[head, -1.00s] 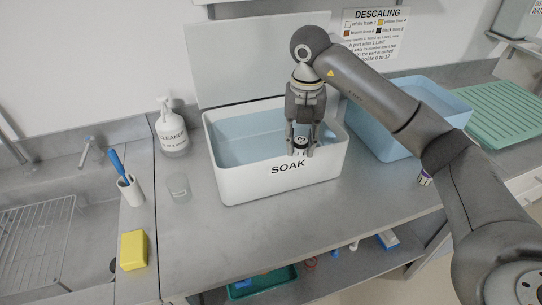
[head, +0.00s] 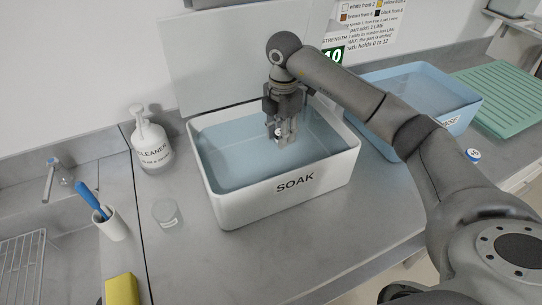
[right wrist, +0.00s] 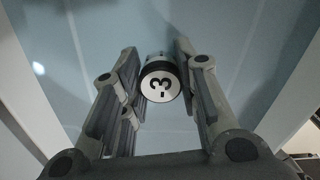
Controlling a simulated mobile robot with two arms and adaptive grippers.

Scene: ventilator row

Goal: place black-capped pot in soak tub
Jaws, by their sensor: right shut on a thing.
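The white soak tub (head: 225,205) stands on the counter, labelled SOAK, with pale blue liquid inside. My right gripper (head: 281,141) is over the inside of the tub, pointing down. It is shut on a small pot (right wrist: 160,83), whose round lid top is white with a black "-3" mark and a dark rim. In the right wrist view the pot sits between the two fingers with blue liquid behind it. In the head view the pot is mostly hidden by the fingers; I cannot tell whether it touches the liquid. My left gripper is not in view.
A cleaner bottle (head: 151,145) and a clear cup (head: 166,213) stand left of the tub. A blue tub (head: 455,100) is on the right, with a small white-and-blue capped item (head: 473,155) in front of it. A green ribbed mat (head: 500,95) lies far right.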

